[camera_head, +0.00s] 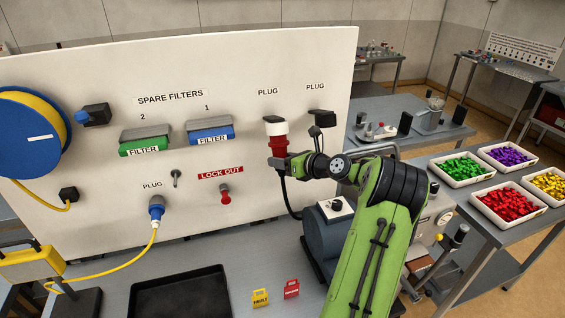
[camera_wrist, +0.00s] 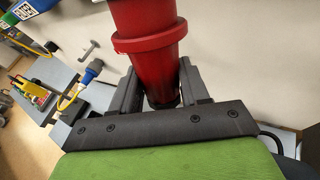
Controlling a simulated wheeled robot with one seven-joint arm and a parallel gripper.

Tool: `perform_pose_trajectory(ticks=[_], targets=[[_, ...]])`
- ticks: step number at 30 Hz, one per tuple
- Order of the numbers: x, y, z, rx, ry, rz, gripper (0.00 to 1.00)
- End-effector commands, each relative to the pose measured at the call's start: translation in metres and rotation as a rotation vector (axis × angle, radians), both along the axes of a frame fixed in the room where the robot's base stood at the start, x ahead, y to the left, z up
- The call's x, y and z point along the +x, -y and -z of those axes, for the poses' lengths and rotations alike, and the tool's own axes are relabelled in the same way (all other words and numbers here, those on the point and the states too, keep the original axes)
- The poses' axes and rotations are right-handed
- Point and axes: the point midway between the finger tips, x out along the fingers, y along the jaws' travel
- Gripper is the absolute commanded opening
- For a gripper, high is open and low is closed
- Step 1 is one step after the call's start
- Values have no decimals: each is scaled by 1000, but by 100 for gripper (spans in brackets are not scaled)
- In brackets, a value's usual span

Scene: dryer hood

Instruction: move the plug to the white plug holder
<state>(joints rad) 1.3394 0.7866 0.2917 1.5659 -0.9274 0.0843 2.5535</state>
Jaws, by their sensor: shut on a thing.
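A red plug (camera_head: 279,146) stands upright against the panel under the left of the two upper "PLUG" labels. A white collar (camera_head: 275,128) sits at its top, directly below a black wall bracket (camera_head: 273,119); I cannot tell whether the collar is the white holder or part of the plug. My gripper (camera_head: 279,162) is shut on the plug's lower part, and a black cable (camera_head: 285,195) hangs below. In the wrist view the red plug (camera_wrist: 150,45) fills the space between my gripper's fingers (camera_wrist: 158,85); its upper end is out of frame.
A second black bracket (camera_head: 320,118) is on the right. A blue plug (camera_head: 156,208) with yellow cable hangs lower left. Filters (camera_head: 210,132), a lockout knob (camera_head: 225,194) and a motor-like grey unit (camera_head: 333,228) are nearby. A black tray (camera_head: 181,292) lies on the bench.

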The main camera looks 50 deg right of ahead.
Motion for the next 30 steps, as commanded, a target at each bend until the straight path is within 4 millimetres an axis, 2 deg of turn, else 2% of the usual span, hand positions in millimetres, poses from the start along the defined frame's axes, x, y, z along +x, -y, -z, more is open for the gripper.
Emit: perform_pose_trajectory(ticks=[26,27,30], targets=[[8,3,-25,-7,11,-2,0],[8,3,-26,-6,10,-2,47],[8,3,-25,-5,9,-2,62]])
